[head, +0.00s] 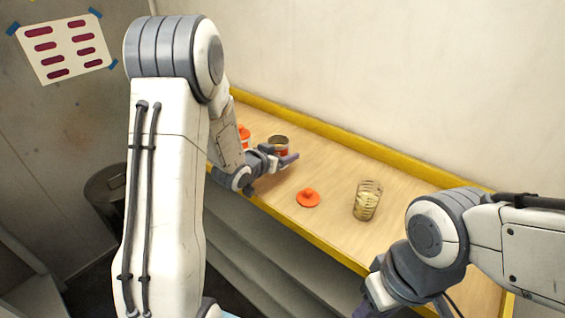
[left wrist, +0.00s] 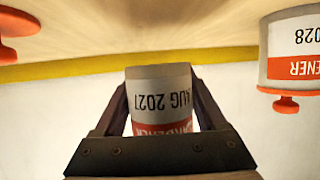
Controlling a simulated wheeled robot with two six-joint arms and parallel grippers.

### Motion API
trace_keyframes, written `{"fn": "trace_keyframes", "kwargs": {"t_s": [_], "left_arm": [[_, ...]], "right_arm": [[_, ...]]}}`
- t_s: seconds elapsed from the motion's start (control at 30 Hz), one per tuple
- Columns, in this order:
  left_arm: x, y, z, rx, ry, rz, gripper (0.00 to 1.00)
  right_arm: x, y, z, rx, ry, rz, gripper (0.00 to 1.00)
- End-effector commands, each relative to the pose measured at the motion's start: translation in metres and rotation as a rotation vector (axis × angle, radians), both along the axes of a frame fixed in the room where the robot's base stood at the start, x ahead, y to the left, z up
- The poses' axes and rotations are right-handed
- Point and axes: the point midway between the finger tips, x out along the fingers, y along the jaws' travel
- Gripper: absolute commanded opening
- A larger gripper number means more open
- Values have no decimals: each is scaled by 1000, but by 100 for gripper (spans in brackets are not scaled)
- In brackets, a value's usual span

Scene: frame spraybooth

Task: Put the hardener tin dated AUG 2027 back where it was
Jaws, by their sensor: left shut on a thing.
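The hardener tin dated AUG 2027 (left wrist: 162,100) is between the fingers of my left gripper (head: 284,158), which is shut on it. Its label reads upside down in the left wrist view. In the head view this tin (head: 279,142) shows a dark, lidless top, near the back of the bench. I cannot tell whether its base touches the bench. A second hardener tin (left wrist: 293,55), its date ending in 2028, has an orange lid; in the head view its lid (head: 244,132) shows behind my left arm. My right gripper (head: 372,298) is low at the front, its fingertips unclear.
A loose orange lid with a knob (head: 308,198) lies on the wooden bench (head: 330,173). A yellow raised edge (head: 345,145) runs along the back wall. Bare bench lies between lid and glass.

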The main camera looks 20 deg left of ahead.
Motion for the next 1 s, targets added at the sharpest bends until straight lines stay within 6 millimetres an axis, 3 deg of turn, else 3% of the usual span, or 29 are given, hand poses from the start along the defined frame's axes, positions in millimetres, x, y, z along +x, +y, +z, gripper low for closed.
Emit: {"fn": "trace_keyframes", "kwargs": {"t_s": [0.3, 0.77, 0.8, 0.83, 0.87, 1.0], "left_arm": [[1, 0, -37, 0, 2, -2, 6], [1, 0, -46, 1, -2, -2, 6], [1, 0, -45, 0, -1, -1, 85], [1, 0, -44, 0, -1, -1, 96], [1, 0, -44, 0, -1, -1, 100], [1, 0, -44, 1, 0, -1, 100]], "right_arm": [[0, 0, 5, 0, 0, 0, 50], [0, 0, 0, 0, 0, 0, 50], [0, 0, 1, 0, 0, 0, 50], [0, 0, 2, 0, 0, 0, 50], [0, 0, 2, 0, 0, 0, 50], [0, 0, 2, 0, 0, 0, 50]]}}
